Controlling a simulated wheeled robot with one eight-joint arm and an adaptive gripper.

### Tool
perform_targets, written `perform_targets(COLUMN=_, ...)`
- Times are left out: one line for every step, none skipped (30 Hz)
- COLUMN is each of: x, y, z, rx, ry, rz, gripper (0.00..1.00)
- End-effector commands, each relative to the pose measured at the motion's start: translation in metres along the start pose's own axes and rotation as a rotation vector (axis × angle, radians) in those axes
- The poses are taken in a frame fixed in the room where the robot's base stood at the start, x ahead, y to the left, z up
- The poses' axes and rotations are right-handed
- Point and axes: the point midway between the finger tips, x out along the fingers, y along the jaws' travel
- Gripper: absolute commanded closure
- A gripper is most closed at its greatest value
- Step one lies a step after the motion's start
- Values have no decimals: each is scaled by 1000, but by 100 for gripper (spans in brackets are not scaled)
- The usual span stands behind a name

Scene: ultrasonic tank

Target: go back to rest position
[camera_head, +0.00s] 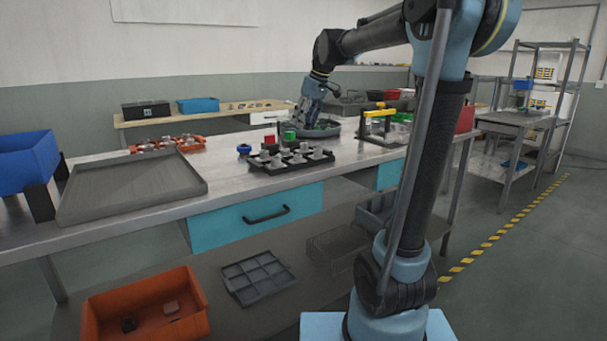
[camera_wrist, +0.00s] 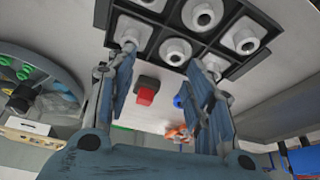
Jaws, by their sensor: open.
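My gripper (camera_head: 302,116) hangs from my arm over the far side of the long workbench, near a round grey basin (camera_head: 322,131) and behind a black tray of parts. In the wrist view my gripper (camera_wrist: 165,72) has its two fingers spread, with nothing held between them. The black tray (camera_wrist: 178,31) with several grey metal parts lies beyond the fingertips there, and it also shows in the head view (camera_head: 275,170). Whether the fingers touch the tray cannot be told.
A red block (camera_wrist: 145,95) and a blue ring (camera_head: 243,149) are close by. An empty grey tray (camera_head: 130,187) and a blue bin (camera_head: 27,160) stand at the bench's left. A yellow-framed fixture (camera_head: 380,122) stands right of the basin. An orange bin (camera_head: 150,310) sits below.

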Motion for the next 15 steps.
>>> perform_targets(x=-1, y=-5, z=10, rx=8, ry=-3, rz=2, gripper=52)
perform_targets(x=-1, y=-6, z=14, rx=15, ry=-5, rz=4, gripper=52)
perform_targets(x=-1, y=-8, z=21, rx=25, ry=-8, rz=7, gripper=52)
perform_targets(x=-1, y=-9, z=26, rx=33, ry=-10, rz=9, gripper=52)
perform_targets(x=-1, y=-9, z=32, rx=42, ry=-13, rz=11, gripper=52)
perform_targets(x=0, y=-11, z=39, rx=53, ry=-16, rz=15, gripper=52)
perform_targets(x=0, y=-12, z=46, rx=63, ry=-19, rz=18, gripper=52)
perform_targets(x=0, y=-13, z=53, rx=74, ry=-22, rz=21, gripper=52)
perform_targets(x=1, y=-15, z=64, rx=90, ry=-26, rz=25, gripper=52)
perform_targets(x=2, y=-16, z=72, rx=103, ry=-30, rz=29, gripper=52)
perform_targets(x=2, y=-18, z=81, rx=118, ry=-34, rz=32, gripper=52)
perform_targets(x=4, y=-20, z=95, rx=139, ry=-39, rz=38, gripper=52)
perform_targets(x=6, y=-22, z=107, rx=156, ry=-44, rz=43, gripper=52)
perform_targets(x=7, y=-24, z=118, rx=174, ry=-49, rz=49, gripper=52)
perform_targets(x=10, y=-28, z=134, rx=200, ry=-55, rz=57, gripper=52)
